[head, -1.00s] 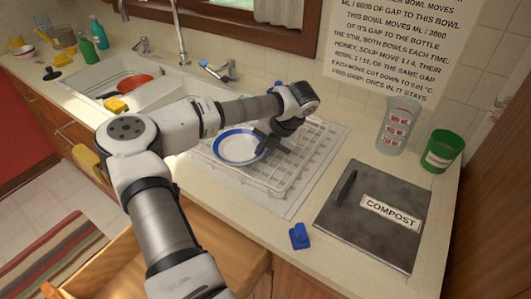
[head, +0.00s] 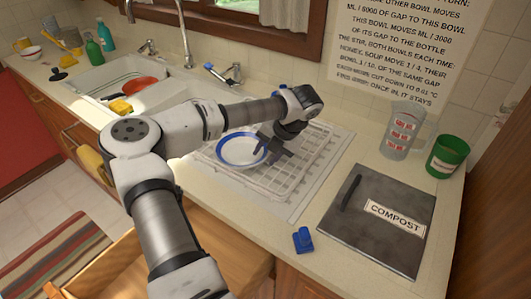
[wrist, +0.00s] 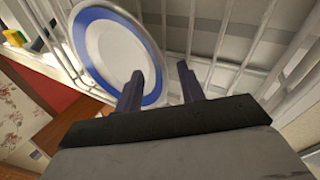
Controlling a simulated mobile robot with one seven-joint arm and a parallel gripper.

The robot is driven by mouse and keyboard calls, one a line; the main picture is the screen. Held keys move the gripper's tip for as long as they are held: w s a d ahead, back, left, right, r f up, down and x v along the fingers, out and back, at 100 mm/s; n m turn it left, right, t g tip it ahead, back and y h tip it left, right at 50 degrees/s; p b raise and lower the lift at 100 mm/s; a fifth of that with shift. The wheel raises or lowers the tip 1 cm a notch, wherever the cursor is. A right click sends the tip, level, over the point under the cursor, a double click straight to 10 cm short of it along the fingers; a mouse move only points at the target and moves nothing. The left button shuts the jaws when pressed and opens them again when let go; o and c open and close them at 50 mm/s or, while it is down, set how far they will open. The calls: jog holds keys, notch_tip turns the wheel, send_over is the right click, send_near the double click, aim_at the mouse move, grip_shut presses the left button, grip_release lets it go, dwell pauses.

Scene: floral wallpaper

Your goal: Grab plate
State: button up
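The plate (head: 240,149) is white with a blue rim and rests tilted in the white dish rack (head: 310,165). My gripper (head: 268,152) is at the plate's right edge in the head view. In the wrist view the dark fingers (wrist: 160,74) are spread apart with a gap between them. There the left finger overlaps the right part of the plate (wrist: 112,50), and the right finger is over the rack wires. Nothing is clearly held. Whether a finger touches the plate cannot be told.
A compost lid (head: 375,220) lies right of the rack, with a clear pitcher (head: 402,130) and green cup (head: 447,156) behind. A small blue object (head: 303,240) is near the counter's front edge. The sink (head: 120,85) with its faucet is at left.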

jog(key=b+v, duration=0.4)
jog(key=v, duration=0.9)
jog(key=shift+r, duration=0.35)
jog(key=shift+s, duration=0.1)
